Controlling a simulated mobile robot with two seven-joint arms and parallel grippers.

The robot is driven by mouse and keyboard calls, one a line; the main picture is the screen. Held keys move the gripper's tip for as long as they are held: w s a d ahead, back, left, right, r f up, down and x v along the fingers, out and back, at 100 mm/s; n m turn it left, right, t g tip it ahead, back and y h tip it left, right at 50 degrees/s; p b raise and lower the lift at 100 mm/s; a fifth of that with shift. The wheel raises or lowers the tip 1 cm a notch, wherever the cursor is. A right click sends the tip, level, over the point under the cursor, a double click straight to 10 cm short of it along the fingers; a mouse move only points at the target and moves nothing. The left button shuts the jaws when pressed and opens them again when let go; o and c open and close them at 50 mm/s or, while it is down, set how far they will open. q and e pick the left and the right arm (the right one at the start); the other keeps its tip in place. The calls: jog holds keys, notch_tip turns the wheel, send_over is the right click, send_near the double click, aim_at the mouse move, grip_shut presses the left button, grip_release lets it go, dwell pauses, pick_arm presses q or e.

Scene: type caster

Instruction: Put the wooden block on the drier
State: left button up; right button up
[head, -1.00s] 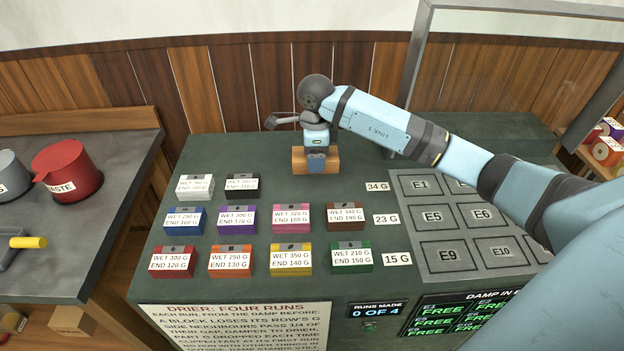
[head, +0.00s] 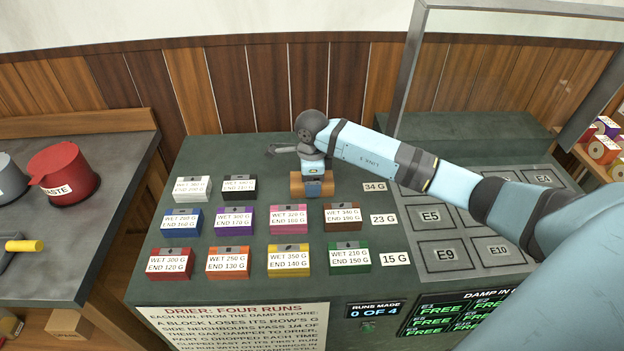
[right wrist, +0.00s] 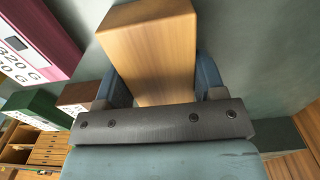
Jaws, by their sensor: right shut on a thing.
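The plain wooden block (head: 297,184) is in the jaws of my right gripper (head: 313,184), at the back row of the drier, right of the black block. The right wrist view shows the block (right wrist: 150,50) between the two fingers of the gripper (right wrist: 160,95). Much of the block is hidden behind the gripper in the head view, and I cannot tell whether its underside touches the drier top. The drier (head: 230,275) is a dark green bench with labelled coloured blocks in rows. My left gripper is not in view.
Close by are the black block (head: 239,188) and, in front, the pink (head: 289,219) and brown (head: 343,217) blocks. Numbered grey plates (head: 446,255) lie to the right under my arm. A red waste pot (head: 66,172) stands on the left table. The counter reads 0 of 4.

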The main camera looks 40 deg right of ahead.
jog(key=o, duration=1)
jog(key=shift+r, duration=0.1)
jog(key=shift+r, duration=0.3)
notch_tip(320, 180, up, 12)
jog(key=shift+f, duration=0.25)
